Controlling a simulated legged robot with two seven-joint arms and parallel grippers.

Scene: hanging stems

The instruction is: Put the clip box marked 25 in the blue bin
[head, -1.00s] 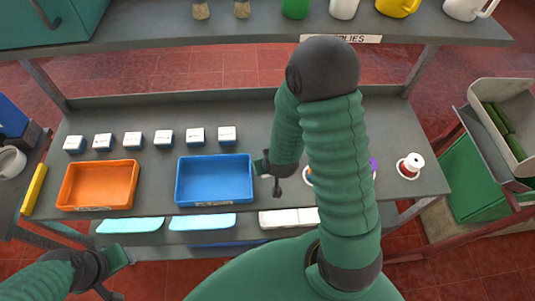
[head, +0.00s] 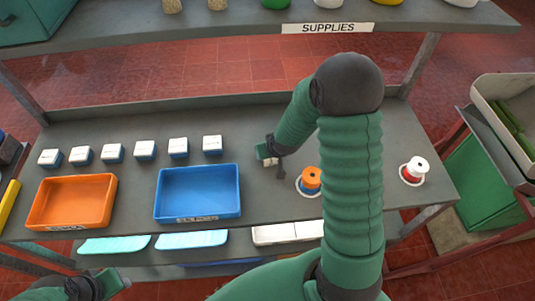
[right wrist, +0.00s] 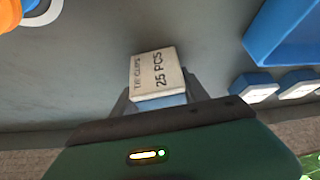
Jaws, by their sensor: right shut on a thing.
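The clip box marked 25 PCS (right wrist: 157,75) is white on top and blue below. My right gripper (head: 269,157) is shut on it, and the wrist view shows it between the fingers. In the head view only a small part of the box shows at the gripper. The gripper is just right of the blue bin (head: 198,218), outside its rim. The bin looks empty, and its corner shows at the upper right of the wrist view (right wrist: 290,35). My left gripper (head: 121,284) is at the lower left, away from the boxes; its jaw opening is unclear.
Several similar boxes (head: 145,149) stand in a row behind the bins. An orange bin (head: 72,203) is left of the blue one. An orange spool (head: 311,180) and a red-and-white spool (head: 414,170) stand to the right. An upper shelf bears a SUPPLIES label (head: 328,28).

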